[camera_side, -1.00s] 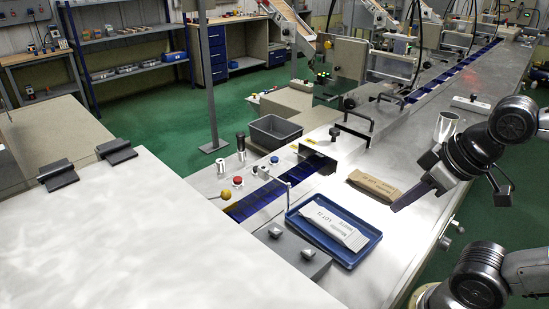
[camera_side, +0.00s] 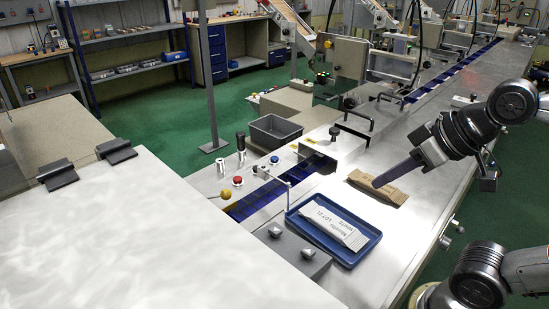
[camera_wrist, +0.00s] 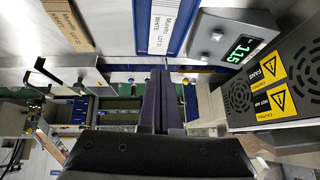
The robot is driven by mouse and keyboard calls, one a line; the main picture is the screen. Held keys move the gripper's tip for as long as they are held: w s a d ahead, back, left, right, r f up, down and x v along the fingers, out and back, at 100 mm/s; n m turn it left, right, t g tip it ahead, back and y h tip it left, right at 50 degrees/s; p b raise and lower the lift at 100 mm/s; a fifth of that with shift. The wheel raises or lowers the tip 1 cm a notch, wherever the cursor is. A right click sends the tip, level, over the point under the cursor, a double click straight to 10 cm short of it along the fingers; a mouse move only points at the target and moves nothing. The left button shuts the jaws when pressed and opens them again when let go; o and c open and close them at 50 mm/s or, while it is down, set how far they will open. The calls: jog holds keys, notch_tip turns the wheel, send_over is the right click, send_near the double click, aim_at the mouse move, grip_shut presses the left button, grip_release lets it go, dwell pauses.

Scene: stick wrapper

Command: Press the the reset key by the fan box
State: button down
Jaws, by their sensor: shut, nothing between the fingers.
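My gripper (camera_side: 377,183) is shut and empty, with its long dark fingers pointing down-left above the brown packet in the side view. In the wrist view its fingers (camera_wrist: 161,77) point away from the camera. The fan box (camera_wrist: 290,88), dark with round grilles and yellow warning labels, is at the right of the wrist view. A grey panel (camera_wrist: 235,37) with a green display reading 1.15 and two small knobs adjoins it. A red button (camera_side: 237,181) and a blue button (camera_side: 274,160) stand beside the blue conveyor, apart from my gripper. I cannot tell which control is the reset key.
A blue tray (camera_side: 293,222) holds a white packet (camera_side: 335,227). A brown packet (camera_side: 378,190) lies beside it on the steel table. A yellow knob (camera_side: 226,194), metal posts and a grey bin (camera_side: 274,131) stand near the conveyor (camera_side: 246,206).

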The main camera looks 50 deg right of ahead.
jog(key=w+r+m+t+y, duration=0.1)
jog(key=w+r+m+t, duration=0.1)
jog(key=w+r, duration=0.6)
jog(key=m, duration=0.5)
send_over(277, 161)
notch_tip(277, 161, down, 12)
jog(key=shift+r+h, duration=0.2)
jog(key=shift+h, duration=0.2)
jog(key=shift+f, duration=0.1)
jog(key=shift+f, duration=4.25)
jog(key=shift+f, duration=0.15)
jog(key=shift+f, duration=0.3)
